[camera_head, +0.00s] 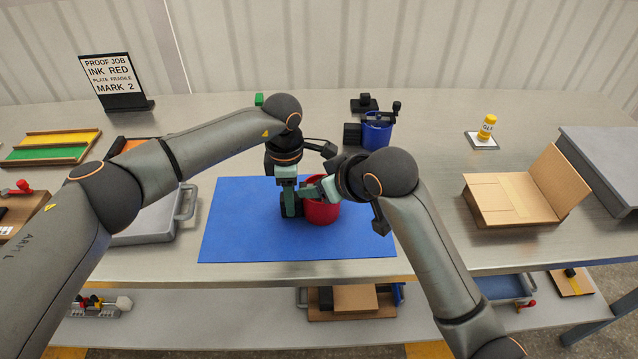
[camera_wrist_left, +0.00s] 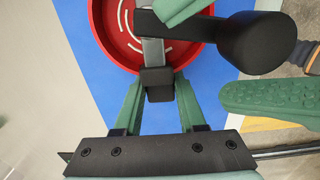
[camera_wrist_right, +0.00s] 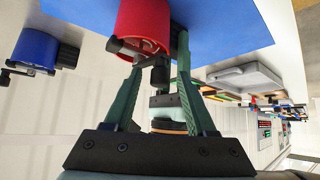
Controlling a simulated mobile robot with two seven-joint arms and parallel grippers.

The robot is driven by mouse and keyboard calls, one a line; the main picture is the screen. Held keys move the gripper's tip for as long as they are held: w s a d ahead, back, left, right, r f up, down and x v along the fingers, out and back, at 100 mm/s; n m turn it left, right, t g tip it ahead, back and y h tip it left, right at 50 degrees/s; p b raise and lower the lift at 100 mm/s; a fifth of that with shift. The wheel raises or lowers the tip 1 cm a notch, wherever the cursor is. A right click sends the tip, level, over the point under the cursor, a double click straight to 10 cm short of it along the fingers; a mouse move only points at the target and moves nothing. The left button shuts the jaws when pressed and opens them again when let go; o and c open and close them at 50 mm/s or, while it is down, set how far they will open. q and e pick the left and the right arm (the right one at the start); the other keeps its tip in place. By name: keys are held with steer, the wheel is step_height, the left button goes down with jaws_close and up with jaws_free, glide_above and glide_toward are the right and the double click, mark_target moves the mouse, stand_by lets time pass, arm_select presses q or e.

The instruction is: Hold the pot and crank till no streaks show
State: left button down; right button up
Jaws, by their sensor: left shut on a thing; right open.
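The red pot (camera_head: 321,212) stands on the blue mat (camera_head: 235,225). Its inside shows in the left wrist view (camera_wrist_left: 99,30), with several pale curved streaks (camera_wrist_left: 150,47). My left gripper (camera_head: 291,210) is shut on the pot's black side handle (camera_wrist_left: 157,84), left of the pot. A black crank arm with a large black knob (camera_wrist_left: 256,42) reaches over the pot. My right gripper (camera_head: 317,187) is open, its fingers on either side of the knob; in the right wrist view (camera_wrist_right: 158,85) the knob lies between them. I cannot tell whether they touch it.
A blue pot (camera_head: 377,131) with a crank stands behind. A sign (camera_head: 111,76) reads "INK RED". The mat's front is clear.

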steer(key=v, duration=1.2)
steer(key=w+d+f+n+g+y, duration=0.2)
steer(key=w+d+f+n+y, duration=0.1)
steer(key=d+f+n+y, duration=0.3)
steer(key=shift+y, duration=0.5)
steer(key=x, duration=0.8)
steer(key=r+x, duration=0.1)
steer(key=x, duration=0.3)
steer(key=shift+s+a, duration=0.2)
steer(key=shift+a, duration=0.3)
steer(key=shift+c, duration=0.2)
